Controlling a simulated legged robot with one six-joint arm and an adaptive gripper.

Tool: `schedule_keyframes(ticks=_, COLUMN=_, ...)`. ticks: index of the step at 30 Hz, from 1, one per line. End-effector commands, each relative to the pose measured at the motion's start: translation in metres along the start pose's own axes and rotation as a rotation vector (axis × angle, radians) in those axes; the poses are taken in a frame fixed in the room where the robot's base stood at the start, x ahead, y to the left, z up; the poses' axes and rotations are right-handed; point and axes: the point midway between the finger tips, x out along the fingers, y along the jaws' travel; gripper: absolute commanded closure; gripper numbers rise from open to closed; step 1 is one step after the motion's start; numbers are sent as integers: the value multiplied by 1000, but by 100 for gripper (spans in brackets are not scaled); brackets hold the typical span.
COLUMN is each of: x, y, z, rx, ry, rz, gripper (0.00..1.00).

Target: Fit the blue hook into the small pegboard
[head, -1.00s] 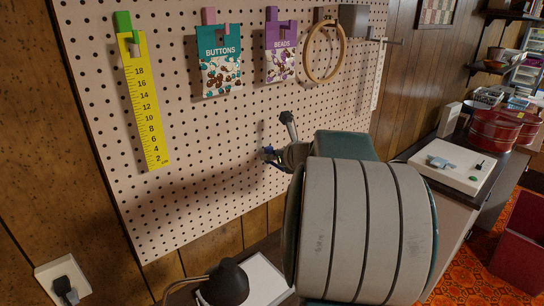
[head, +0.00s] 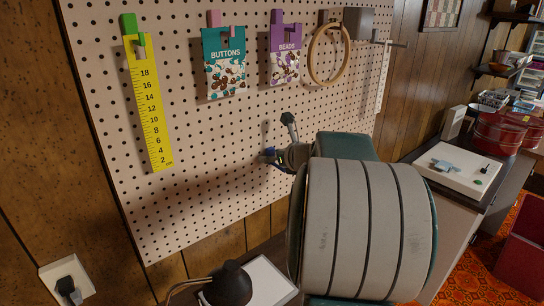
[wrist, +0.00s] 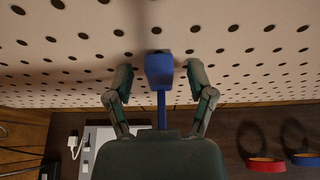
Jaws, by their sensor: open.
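The blue hook (head: 268,156) is at the face of the pegboard (head: 215,150), below the hanging packets. In the wrist view the blue hook (wrist: 159,70) stands between my two fingers, with dark holes of the board just beyond its top. My gripper (wrist: 159,76) is open, one finger on each side of the hook with a gap to both. In the head view my gripper (head: 279,140) is partly hidden by my own arm. I cannot tell whether the hook's pegs sit in holes.
A yellow ruler (head: 149,105), a buttons packet (head: 224,65), a beads packet (head: 286,55) and a wooden hoop (head: 313,67) hang on the board. A black lamp (head: 228,285) stands below. The board around the hook is clear.

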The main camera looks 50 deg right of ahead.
Motion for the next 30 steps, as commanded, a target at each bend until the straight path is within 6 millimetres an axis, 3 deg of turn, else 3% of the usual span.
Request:
schedule_keyframes(ticks=5, x=-18, y=-1, z=0, rx=0, ry=-1, rz=-4, gripper=30)
schedule_keyframes(ticks=18, x=-104, y=-1, z=0, rx=0, ry=-1, rz=-4, gripper=30)
schedule_keyframes(ticks=23, x=-117, y=0, z=-1, rx=0, ry=0, rz=-1, gripper=30)
schedule_keyframes(ticks=30, x=-119, y=0, z=-1, rx=0, ry=1, rz=0, gripper=30)
